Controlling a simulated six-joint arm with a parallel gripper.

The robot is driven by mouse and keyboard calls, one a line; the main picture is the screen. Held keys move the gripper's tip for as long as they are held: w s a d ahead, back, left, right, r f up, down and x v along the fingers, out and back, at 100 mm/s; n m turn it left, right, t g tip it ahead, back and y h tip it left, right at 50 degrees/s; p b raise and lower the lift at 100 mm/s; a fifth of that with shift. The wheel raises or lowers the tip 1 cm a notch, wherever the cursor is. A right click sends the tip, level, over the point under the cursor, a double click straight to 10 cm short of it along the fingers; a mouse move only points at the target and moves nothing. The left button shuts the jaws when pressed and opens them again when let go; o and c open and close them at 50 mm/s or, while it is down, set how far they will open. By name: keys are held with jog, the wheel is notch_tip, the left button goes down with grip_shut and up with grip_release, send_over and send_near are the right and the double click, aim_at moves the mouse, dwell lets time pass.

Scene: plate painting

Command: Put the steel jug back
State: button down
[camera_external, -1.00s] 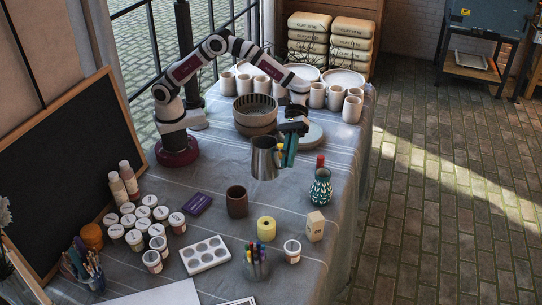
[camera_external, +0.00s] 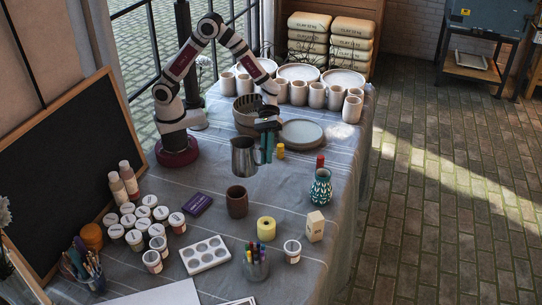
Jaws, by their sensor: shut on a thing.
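The steel jug (camera_external: 243,157) hangs upright in my gripper (camera_external: 267,148), in the middle of the external view. My gripper is shut on it at its right side, where the handle is; the teal fingers partly hide the handle. The jug appears to be above the table cloth, behind the brown cup (camera_external: 237,202). I cannot tell its exact height.
A round grey disc (camera_external: 302,133) and a small yellow jar (camera_external: 281,152) stand right of my gripper. A striped bowl (camera_external: 247,112) is behind it. A patterned vase (camera_external: 320,187) and red-topped item (camera_external: 320,162) stand near the right edge. Paint pots (camera_external: 145,225) cluster front left.

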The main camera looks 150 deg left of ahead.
jog(key=shift+a+f, duration=0.15)
jog(key=shift+f, duration=0.2)
jog(key=a+f, duration=0.3)
jog(key=s+a+f, duration=0.1)
jog(key=a+f, duration=0.3)
jog(key=s+a+f, duration=0.1)
jog(key=a+f, duration=0.2)
jog(key=a, duration=0.1)
jog(key=shift+s+a+f, duration=0.1)
jog(key=shift+s+f, duration=0.05)
jog(key=shift+f, duration=0.3)
jog(key=c, duration=1.4)
grip_release()
jog(key=shift+f, duration=0.1)
jog(key=o, duration=0.4)
jog(key=shift+o, duration=0.2)
